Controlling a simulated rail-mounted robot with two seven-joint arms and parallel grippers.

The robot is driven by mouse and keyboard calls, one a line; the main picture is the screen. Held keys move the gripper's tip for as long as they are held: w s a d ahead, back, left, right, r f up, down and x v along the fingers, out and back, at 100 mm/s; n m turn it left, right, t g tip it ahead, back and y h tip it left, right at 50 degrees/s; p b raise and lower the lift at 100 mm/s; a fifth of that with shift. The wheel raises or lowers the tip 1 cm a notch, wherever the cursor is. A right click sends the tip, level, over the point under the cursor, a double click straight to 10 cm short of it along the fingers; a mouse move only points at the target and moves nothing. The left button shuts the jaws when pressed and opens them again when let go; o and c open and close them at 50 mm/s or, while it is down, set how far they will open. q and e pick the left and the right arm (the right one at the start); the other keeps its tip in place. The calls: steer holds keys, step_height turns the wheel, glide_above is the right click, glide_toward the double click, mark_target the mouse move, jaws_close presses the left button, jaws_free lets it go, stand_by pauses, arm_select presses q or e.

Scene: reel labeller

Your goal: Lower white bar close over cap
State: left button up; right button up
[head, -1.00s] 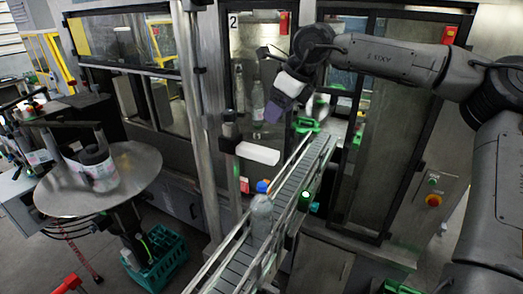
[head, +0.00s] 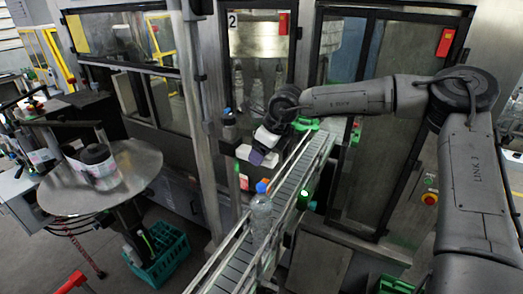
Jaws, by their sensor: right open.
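The white bar (head: 243,153) sticks out from a dark post beside the conveyor, and its right part is hidden behind my right gripper (head: 264,148). The gripper is open, with one pale and one purple-grey finger, and overlaps the bar in the picture. I cannot tell whether it touches the bar. A clear bottle (head: 261,215) stands upright on the conveyor below and in front of the bar. A blue cap (head: 261,187) shows at the bottle's top, apart from the bar in the picture. My left gripper is not in view.
The grey conveyor (head: 290,188) runs diagonally between metal rails. A green light (head: 304,194) sits on its right side. Glass cabinet doors stand behind. A round metal table (head: 70,190) with a reel is at left, above a teal crate (head: 160,262).

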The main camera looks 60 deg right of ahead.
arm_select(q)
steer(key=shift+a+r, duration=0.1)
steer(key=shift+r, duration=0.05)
arm_select(e)
steer(key=shift+w+f, duration=0.15)
steer(key=shift+f, duration=0.3)
